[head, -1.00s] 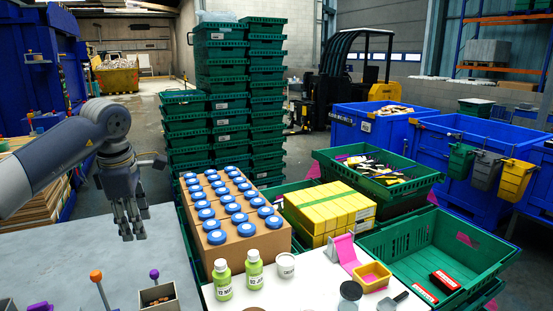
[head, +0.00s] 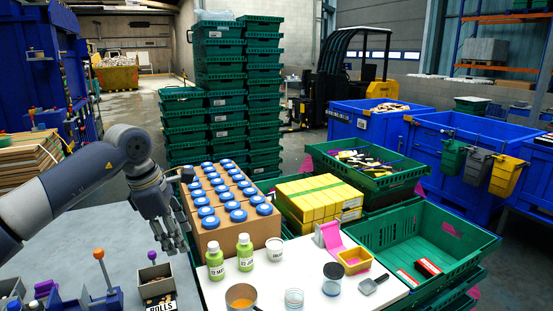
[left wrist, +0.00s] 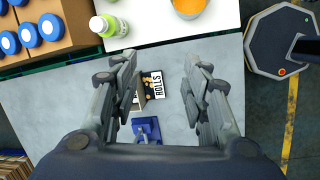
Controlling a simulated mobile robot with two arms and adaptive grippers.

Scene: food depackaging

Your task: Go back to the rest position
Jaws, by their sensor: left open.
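My left gripper (head: 173,235) hangs above the grey table, just left of the cardboard boxes with blue lids, fingers pointing down. In the left wrist view my left gripper (left wrist: 163,92) has its fingers wide apart with nothing between them. Below it on the table are the small ROLLS box (head: 156,285), also seen in the left wrist view (left wrist: 152,84), and a blue holder (left wrist: 147,130). My right gripper does not show in either view.
Cardboard boxes with blue-lidded jars (head: 233,222), two green bottles (head: 245,252) and a pan (head: 241,297) stand to the right. Stacked green crates (head: 217,90) rise behind. An open green crate (head: 375,237) is at the right. Bare grey tabletop (head: 70,245) shows at the left.

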